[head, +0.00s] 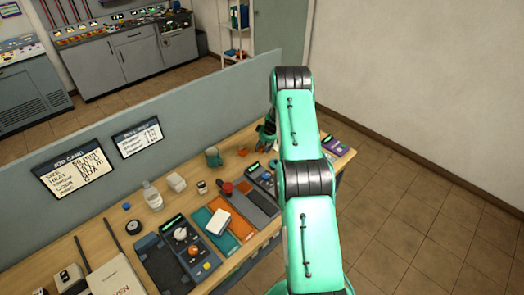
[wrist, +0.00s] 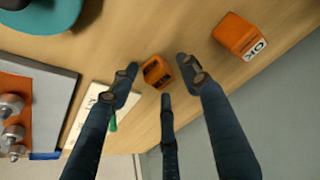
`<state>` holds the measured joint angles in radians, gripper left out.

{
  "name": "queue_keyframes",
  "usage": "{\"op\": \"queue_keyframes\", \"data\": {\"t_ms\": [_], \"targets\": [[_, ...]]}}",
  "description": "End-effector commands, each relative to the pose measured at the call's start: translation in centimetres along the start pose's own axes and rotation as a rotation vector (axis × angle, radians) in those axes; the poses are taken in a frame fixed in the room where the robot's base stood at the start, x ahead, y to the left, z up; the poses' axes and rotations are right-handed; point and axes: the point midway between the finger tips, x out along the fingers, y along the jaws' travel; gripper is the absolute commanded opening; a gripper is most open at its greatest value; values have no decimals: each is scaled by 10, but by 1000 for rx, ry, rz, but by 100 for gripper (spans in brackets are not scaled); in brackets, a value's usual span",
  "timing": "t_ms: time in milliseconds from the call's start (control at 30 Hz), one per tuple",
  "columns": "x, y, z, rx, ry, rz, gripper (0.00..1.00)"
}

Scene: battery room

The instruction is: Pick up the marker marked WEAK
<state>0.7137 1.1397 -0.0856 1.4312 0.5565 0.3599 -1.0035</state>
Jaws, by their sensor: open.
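A small orange block (wrist: 157,71) with dark markings on its face lies on the wooden table between my fingertips in the wrist view. I cannot read its markings surely. A second orange block (wrist: 238,36) with a white label reading OK lies to the upper right, outside the fingers. My gripper (wrist: 158,78) is open, its three fingers spread around the first block, with nothing visibly held. In the head view my gripper (head: 266,136) is low over the far part of the table, partly hidden by my arm. A small orange thing (head: 243,152) shows just left of it.
In the wrist view a teal round object (wrist: 45,14) is at the upper left, and a white card (wrist: 90,112) with a green item lies below left.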

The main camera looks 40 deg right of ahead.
Motion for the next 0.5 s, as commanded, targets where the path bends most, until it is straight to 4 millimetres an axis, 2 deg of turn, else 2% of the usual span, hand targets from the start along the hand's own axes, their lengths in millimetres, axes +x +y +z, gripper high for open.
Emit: {"op": "queue_keyframes", "data": {"t_ms": [200, 367, 500], "targets": [[0, 0, 0, 0, 0, 0, 47], [0, 0, 0, 0, 0, 0, 15], [0, 0, 0, 0, 0, 0, 14]]}}
